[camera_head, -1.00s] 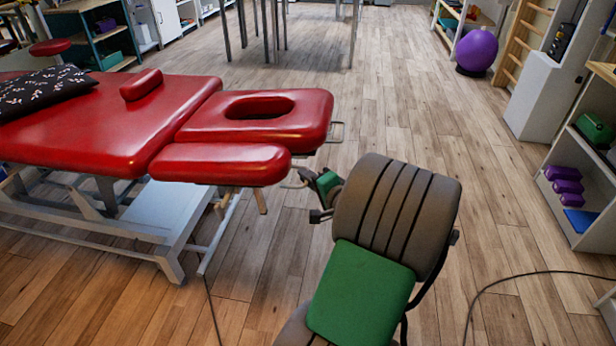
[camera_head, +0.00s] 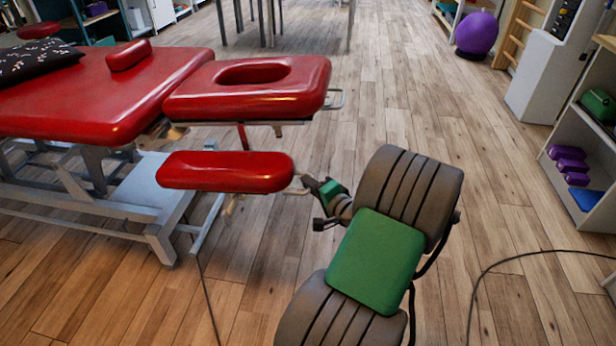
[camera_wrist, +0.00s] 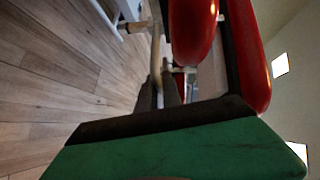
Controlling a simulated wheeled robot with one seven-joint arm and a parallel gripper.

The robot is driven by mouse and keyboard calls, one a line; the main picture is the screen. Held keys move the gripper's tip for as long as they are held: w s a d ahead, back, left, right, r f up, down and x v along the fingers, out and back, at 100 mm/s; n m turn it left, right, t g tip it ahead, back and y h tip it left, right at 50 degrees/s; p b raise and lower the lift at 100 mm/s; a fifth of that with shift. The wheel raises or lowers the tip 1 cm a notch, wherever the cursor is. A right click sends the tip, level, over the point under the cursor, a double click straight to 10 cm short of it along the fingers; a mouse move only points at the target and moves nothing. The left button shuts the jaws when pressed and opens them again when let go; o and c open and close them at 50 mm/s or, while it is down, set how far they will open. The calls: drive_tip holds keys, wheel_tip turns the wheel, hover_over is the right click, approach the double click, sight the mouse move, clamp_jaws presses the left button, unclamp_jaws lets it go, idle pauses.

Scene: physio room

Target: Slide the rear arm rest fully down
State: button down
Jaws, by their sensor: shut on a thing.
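The arm rest (camera_head: 225,172) is a long red padded cushion on the near side of the table's head end. It hangs clearly below the headrest (camera_head: 250,90), which has an oval face hole, and is roughly level. My gripper (camera_head: 303,187) is at its right end, shut on the thin metal handle there. In the wrist view, dark fingers (camera_wrist: 168,88) reach the metal below a rounded red pad (camera_wrist: 191,30), with a larger red pad (camera_wrist: 248,55) beside it. The exact finger contact is hard to make out.
The red treatment table (camera_head: 90,100) carries a dark patterned pillow (camera_head: 35,60); its grey frame (camera_head: 100,235) stands left. Open wooden floor (camera_head: 410,120) lies beyond my arm. A shelf unit (camera_head: 590,150) and a purple ball (camera_head: 476,35) are at right. A cable crosses the floor.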

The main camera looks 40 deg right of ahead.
drive_tip(key=shift+s+f+b, duration=0.1)
drive_tip(key=shift+f+b, duration=0.2)
drive_tip(key=shift+f, duration=0.85)
drive_tip(key=c, duration=1.5)
unclamp_jaws()
drive_tip(key=shift+r, duration=0.1)
drive_tip(key=p+v, duration=0.2)
drive_tip(key=v, duration=0.5)
drive_tip(key=shift+s+p, duration=0.35)
